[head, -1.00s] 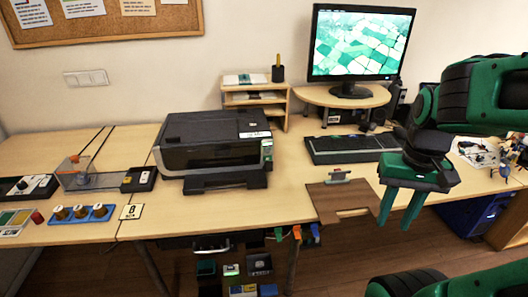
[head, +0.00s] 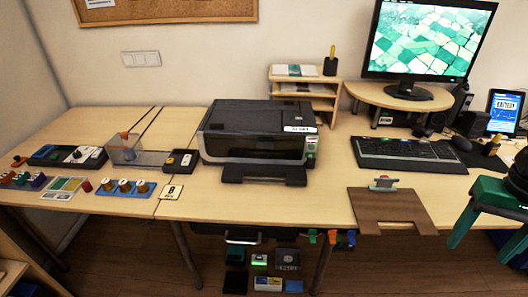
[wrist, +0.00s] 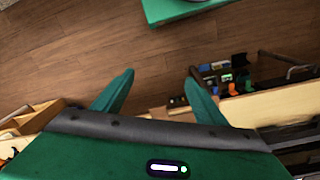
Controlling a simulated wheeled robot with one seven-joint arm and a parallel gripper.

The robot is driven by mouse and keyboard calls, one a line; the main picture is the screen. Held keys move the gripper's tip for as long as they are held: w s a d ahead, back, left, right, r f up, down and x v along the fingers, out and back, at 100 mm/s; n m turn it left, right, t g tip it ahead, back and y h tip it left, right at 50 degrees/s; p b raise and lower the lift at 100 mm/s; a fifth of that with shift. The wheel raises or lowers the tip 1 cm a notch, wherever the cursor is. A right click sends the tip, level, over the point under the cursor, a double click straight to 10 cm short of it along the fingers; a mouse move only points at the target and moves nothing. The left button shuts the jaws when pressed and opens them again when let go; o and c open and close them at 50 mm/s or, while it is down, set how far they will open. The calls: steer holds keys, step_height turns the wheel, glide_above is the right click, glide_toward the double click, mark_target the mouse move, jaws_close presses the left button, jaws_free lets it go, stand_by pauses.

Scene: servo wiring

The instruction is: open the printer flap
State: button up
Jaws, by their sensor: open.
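The black printer (head: 228,120) stands at the back of the long table, in the middle of the head view. A dark tray-like piece (head: 265,174) juts out low at its front. A small label (head: 300,129) and a green-lit panel are at its right front. I cannot tell which part is the flap. My gripper (head: 488,236) is at the right edge of the head view, fingers down, open and empty, well apart from the printer. In the wrist view, its two green fingers (wrist: 159,76) stand apart with floor behind them; the printer does not show clearly there.
A brown board (head: 392,212) lies at the table's front edge, between printer and gripper. The keyboard (head: 408,155) and monitor (head: 420,42) are right of the printer. A clear box (head: 124,150) and knobbed blue strip (head: 122,188) are left. Table directly before the printer is mostly clear.

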steer(key=w+a+f+n+t+h, duration=0.1)
steer(key=w+a+f+n+h, duration=0.1)
steer(key=w+f+n+h, duration=0.65)
steer(key=w+a+f+n+t+y, duration=0.15)
steer(key=w+n, duration=0.45)
steer(key=w, duration=0.8)
steer(key=n+t+y, duration=0.7)
steer(key=n+t, duration=0.9)
steer(key=n, duration=1)
glide_toward(265, 148)
steer(key=w, duration=0.8)
steer(key=shift+w, duration=0.35)
